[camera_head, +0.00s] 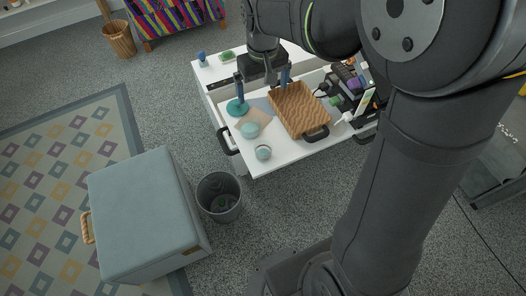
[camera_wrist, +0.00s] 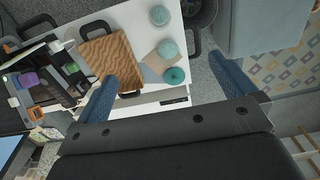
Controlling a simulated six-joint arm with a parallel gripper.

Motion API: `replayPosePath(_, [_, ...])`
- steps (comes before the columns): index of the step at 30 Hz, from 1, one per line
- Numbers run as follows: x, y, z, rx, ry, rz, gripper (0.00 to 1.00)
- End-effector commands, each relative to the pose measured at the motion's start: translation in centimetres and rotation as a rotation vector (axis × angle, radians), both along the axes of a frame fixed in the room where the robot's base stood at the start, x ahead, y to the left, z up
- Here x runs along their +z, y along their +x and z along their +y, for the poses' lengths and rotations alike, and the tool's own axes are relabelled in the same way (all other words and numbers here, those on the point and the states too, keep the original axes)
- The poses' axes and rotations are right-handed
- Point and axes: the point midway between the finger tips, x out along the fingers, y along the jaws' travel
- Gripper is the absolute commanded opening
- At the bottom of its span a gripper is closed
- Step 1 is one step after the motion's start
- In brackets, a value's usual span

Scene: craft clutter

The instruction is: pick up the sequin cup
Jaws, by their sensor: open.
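Several small round teal things stand near each other on the white surface, and I cannot tell for sure which is the sequin cup. A pale teal round cup or bowl (camera_head: 249,130) sits in the middle and shows in the wrist view (camera_wrist: 167,49). A smaller pale round container (camera_head: 263,153) stands nearer the front edge, also in the wrist view (camera_wrist: 159,15). A darker teal ring-like piece (camera_head: 237,107) lies at the left, also in the wrist view (camera_wrist: 174,75). My gripper (camera_head: 263,84) is open and empty above the surface, its blue fingers wide apart.
A brown wavy-patterned tray (camera_head: 297,107) lies right of the teal things. A tan sheet (camera_head: 258,117) lies beside them. Dark clutter and a black organiser (camera_head: 348,80) fill the right end. A bin (camera_head: 219,196) and a grey-blue ottoman (camera_head: 145,210) stand on the floor.

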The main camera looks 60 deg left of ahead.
Motion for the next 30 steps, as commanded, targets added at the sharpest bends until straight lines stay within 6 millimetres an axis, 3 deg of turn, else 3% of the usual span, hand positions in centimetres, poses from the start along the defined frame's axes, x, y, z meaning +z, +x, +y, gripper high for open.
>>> replayPosePath(11, [0.8,0.0,0.0,0.0,-0.001,0.0,1.0])
replayPosePath(14, [0.8,0.0,0.0,0.0,-0.001,0.0,0.83])
replayPosePath(22, [0.6,0.1,0.0,-0.002,0.0,-0.001,0.83])
replayPosePath(26, [-1.7,0.9,0.3,-0.023,0.018,-0.022,0.83])
replayPosePath(30, [-7.4,2.8,0.6,-0.068,0.077,-0.069,0.83])
